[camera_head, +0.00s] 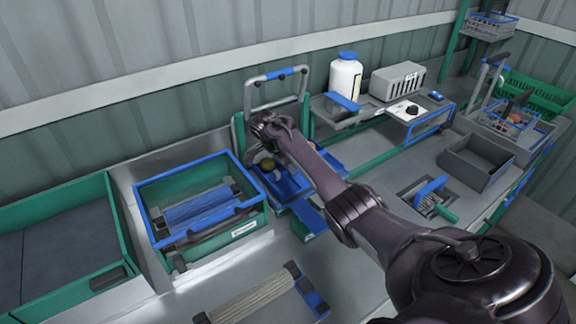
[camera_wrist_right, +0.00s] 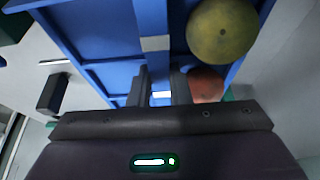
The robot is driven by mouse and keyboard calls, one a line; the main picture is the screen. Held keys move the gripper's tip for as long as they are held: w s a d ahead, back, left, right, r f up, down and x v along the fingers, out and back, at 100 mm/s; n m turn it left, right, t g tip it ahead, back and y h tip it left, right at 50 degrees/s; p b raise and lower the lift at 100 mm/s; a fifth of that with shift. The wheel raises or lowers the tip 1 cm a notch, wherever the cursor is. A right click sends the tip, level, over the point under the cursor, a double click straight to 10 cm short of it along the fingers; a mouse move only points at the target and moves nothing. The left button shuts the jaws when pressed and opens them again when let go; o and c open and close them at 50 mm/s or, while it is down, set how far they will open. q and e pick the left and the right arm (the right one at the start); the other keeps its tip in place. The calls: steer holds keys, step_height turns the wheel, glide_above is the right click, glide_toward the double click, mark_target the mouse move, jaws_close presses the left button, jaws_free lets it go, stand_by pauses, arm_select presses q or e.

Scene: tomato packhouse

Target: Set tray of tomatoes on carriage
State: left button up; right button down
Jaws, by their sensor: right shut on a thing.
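The blue tray (camera_head: 293,186) lies low at the middle of the bench, partly hidden by my right arm. A greenish tomato (camera_head: 268,163) shows in it. In the right wrist view the tray (camera_wrist_right: 105,30) fills the upper part, with a yellow-green tomato (camera_wrist_right: 222,32) and a reddish tomato (camera_wrist_right: 204,85) in its right-hand compartments. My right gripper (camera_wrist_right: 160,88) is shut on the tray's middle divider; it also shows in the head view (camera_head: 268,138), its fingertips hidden. A green frame with a grey hoop handle (camera_head: 276,74) stands around the tray; I cannot tell whether it is the carriage. My left gripper is not in view.
A green crate with a blue rim (camera_head: 197,168) stands left of the tray. A roller (camera_head: 255,297) lies in front. A white bottle (camera_head: 345,77) and a grey box (camera_head: 397,80) stand behind right. An open grey bin (camera_head: 475,165) is at the right.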

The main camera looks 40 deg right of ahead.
steer(key=shift+f, duration=0.45)
steer(key=c, duration=1.3)
jaws_free()
steer(key=shift+c, duration=1.4)
steer(key=shift+r, duration=0.1)
step_height(320, 180, up, 7)
steer(key=p, duration=0.7)
